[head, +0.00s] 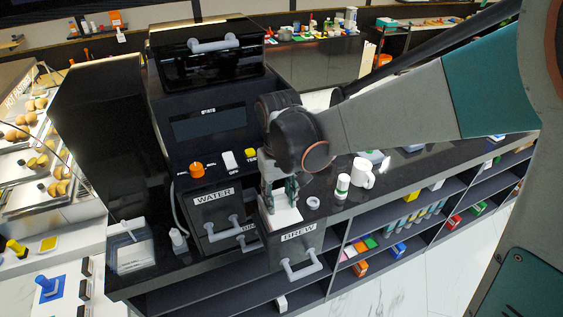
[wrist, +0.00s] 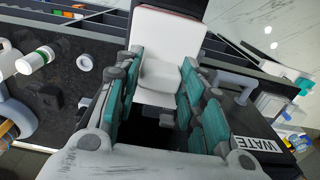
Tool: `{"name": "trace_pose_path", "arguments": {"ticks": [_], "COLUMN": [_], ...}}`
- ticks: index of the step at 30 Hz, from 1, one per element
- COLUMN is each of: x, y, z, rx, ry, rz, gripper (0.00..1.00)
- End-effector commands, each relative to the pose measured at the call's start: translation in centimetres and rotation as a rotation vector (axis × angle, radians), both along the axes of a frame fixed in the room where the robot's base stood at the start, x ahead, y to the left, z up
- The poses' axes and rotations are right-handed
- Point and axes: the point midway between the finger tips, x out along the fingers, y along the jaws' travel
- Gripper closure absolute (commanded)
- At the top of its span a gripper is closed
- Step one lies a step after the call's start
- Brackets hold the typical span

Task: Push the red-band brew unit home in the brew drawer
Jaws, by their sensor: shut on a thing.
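The brew drawer (head: 300,247), labelled BREW, is pulled out of the black machine. A white brew unit (head: 286,216) sits in the drawer's opening; how deep it is seated I cannot tell. In the wrist view the white brew unit (wrist: 165,42) has a thin reddish line along its far edge. My gripper (head: 281,190) reaches down into the drawer from above. Its teal-padded fingers (wrist: 160,78) are closed on the white unit's near part. A dark gap shows between the fingers on the near side. The fingers hide part of the unit.
The WATER drawer (head: 215,205) is beside the brew drawer on the left. A white ring (head: 313,203), a green-banded bottle (head: 342,186) and a white mug (head: 362,173) stand on the counter to the right. Shelves with coloured boxes lie below.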

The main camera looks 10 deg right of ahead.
Motion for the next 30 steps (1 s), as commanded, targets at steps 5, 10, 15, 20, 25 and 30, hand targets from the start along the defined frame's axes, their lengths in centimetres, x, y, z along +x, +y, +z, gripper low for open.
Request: {"name": "trace_pose_path", "arguments": {"ticks": [5,10,15,20,25,30], "x": [0.0,0.0,0.0,0.0,0.0,0.0], "y": [0.0,0.0,0.0,0.0,0.0,0.0], "z": [-0.4,-0.7,-1.0,-1.3,-1.3,-1.3], "rx": [0.000,0.000,0.000,0.000,0.000,0.000], "ry": [0.000,0.000,0.000,0.000,0.000,0.000], "rz": [0.000,0.000,0.000,0.000,0.000,0.000], "gripper": [0.96,0.96,0.96,0.96,0.43,0.40]}}
